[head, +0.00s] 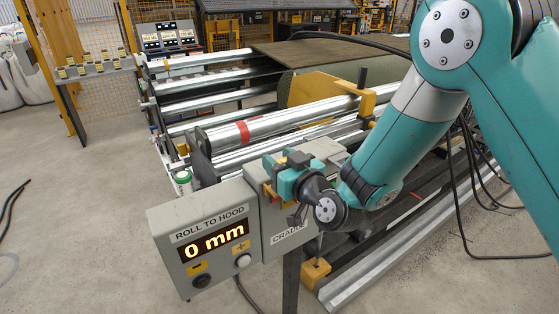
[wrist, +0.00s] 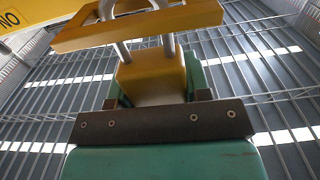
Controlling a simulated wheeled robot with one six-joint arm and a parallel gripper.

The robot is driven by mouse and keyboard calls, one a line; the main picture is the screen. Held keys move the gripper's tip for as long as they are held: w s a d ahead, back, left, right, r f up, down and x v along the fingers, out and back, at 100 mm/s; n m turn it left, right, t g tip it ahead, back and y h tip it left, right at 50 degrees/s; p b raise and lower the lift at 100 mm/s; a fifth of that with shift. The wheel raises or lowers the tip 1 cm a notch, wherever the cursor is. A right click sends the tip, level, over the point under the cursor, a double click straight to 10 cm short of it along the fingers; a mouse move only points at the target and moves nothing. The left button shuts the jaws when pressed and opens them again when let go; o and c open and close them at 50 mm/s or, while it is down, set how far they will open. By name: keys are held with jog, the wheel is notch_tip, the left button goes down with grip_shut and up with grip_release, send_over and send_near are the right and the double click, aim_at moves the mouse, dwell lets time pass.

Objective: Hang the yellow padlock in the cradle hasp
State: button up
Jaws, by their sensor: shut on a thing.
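The yellow padlock (wrist: 152,75) is in my gripper (wrist: 155,95), its body between the two fingers in the wrist view. Its silver shackle points away from the gripper. The shackle's legs meet a yellow hasp bar (wrist: 195,17) and show on both sides of it; I cannot tell whether the shackle is closed. In the head view my gripper (head: 287,178) is at the grey box labelled CRADLE (head: 288,236), at its upper part. There my own wrist and gripper hide most of the padlock and hasp.
A grey display box (head: 205,240) reading 0 mm stands just left of the cradle box. Metal rollers (head: 275,122) lie behind. A rack (head: 95,68) with several small yellow items stands at the far left. The floor at the left front is mostly clear.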

jog(key=shift+f+b, duration=1.1)
jog(key=shift+f, duration=0.1)
jog(key=o, duration=1.2)
jog(key=shift+r, duration=0.1)
jog(key=shift+s, duration=0.1)
jog(key=shift+s+d+f+b, duration=0.2)
jog(key=shift+b, duration=0.45)
jog(key=shift+s+d+f+b, duration=0.1)
jog(key=shift+s+d+b, duration=0.15)
jog(key=shift+b, duration=0.35)
jog(key=b+v, duration=0.8)
jog(key=b, duration=0.3)
jog(key=b+v, duration=0.8)
jog(key=b, duration=0.2)
jog(key=shift+r+b, duration=0.2)
jog(key=shift+b, duration=0.2)
